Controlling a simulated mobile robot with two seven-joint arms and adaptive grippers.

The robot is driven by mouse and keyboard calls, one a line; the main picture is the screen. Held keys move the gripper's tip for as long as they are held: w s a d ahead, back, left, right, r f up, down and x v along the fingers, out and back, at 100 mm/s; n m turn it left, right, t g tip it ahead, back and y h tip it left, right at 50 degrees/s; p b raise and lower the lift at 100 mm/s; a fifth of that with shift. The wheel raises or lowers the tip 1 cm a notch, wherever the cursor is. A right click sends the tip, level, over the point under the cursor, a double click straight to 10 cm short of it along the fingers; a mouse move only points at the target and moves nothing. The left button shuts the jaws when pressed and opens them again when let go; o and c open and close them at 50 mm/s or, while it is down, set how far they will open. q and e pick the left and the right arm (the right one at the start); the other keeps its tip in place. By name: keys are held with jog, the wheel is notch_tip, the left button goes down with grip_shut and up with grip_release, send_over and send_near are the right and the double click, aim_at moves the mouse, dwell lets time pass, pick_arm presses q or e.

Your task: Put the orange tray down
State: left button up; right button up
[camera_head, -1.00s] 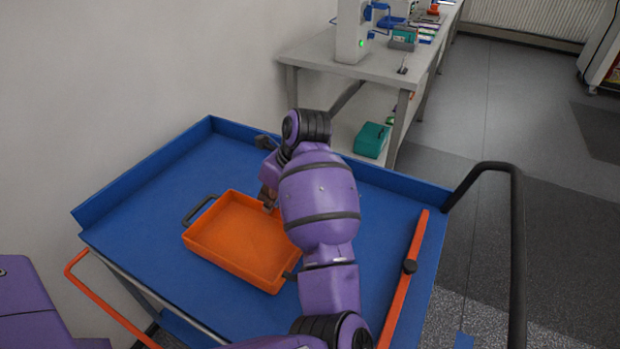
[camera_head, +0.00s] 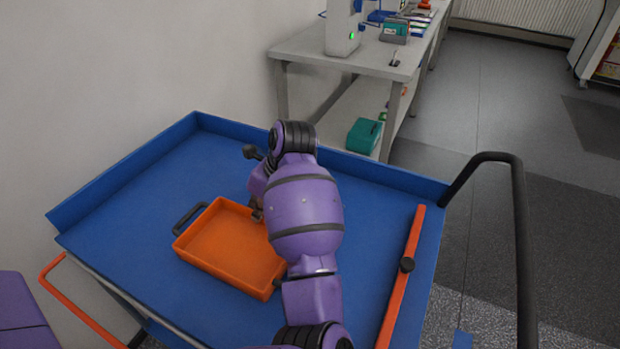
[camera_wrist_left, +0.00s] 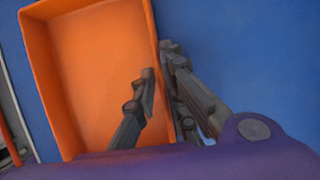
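The orange tray (camera_head: 225,245) is a shallow open box, empty, with a dark handle (camera_head: 188,218) at its left end. It is level over the left-middle of the blue cart top (camera_head: 130,205), at or very near the surface; I cannot tell if it touches. My left gripper (camera_head: 257,212) is at the tray's far right side, mostly hidden behind my purple forearm. In the left wrist view, its fingers (camera_wrist_left: 160,70) are one inside and one outside the tray's wall (camera_wrist_left: 152,25), closed on it. My right gripper is out of view.
The blue cart has a raised rim (camera_head: 130,165) at the left and back. An orange bar with a black knob (camera_head: 407,264) lies along its right part. A black push handle (camera_head: 518,220) stands at the right. A grey bench (camera_head: 370,62) stands behind. Blue surface right of my arm is free.

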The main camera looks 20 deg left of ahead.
pick_arm(q)
jog(key=shift+o, duration=0.6)
jog(key=shift+s, duration=0.1)
jog(key=shift+r, duration=0.25)
jog(key=v, duration=1.2)
jog(key=shift+d+f, duration=0.1)
dwell(0.4)
